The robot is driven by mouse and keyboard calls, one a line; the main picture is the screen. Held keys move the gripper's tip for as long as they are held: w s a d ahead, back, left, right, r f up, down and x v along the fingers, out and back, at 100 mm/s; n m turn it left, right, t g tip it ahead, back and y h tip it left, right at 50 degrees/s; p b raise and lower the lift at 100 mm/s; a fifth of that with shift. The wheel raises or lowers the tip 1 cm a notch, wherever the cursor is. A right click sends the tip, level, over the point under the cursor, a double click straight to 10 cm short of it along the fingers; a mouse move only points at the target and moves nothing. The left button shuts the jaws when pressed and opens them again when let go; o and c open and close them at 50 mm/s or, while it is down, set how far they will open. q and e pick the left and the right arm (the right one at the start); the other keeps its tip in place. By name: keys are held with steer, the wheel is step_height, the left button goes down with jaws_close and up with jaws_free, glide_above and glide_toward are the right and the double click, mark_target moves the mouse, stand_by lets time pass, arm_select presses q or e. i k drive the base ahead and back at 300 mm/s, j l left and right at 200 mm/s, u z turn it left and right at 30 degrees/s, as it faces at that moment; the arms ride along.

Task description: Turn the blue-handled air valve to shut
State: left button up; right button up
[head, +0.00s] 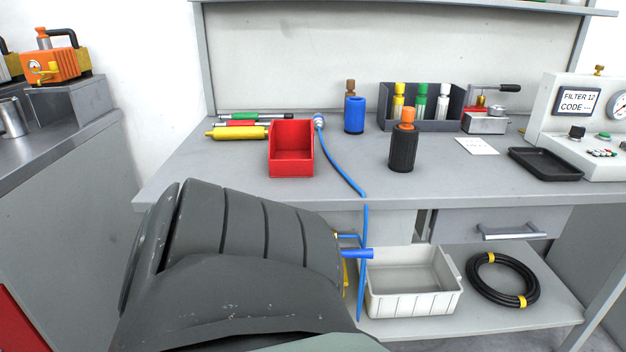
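A blue handle (357,253), which looks like the air valve's lever, sticks out sideways below the bench's front edge. It lies beside a blue hose (345,172) that runs over the edge and hangs down. A dark grey arm link of mine fills the lower left and hides the rest of the valve, so I cannot tell the valve body's shape or whether the handle touches anything. Small blue and yellow bits show at the link's edge. Neither gripper's fingers can be seen.
On the grey bench (225,185) stand a red bin (291,165), a black bottle with an orange cap (403,148), a black tray (548,164) and a test unit (590,120). The lower shelf holds a white bin (415,298) and a coiled black hose (531,292). A drawer handle (512,233) protrudes.

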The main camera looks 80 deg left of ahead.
mark_target(365, 253)
steer(key=u, duration=2.05)
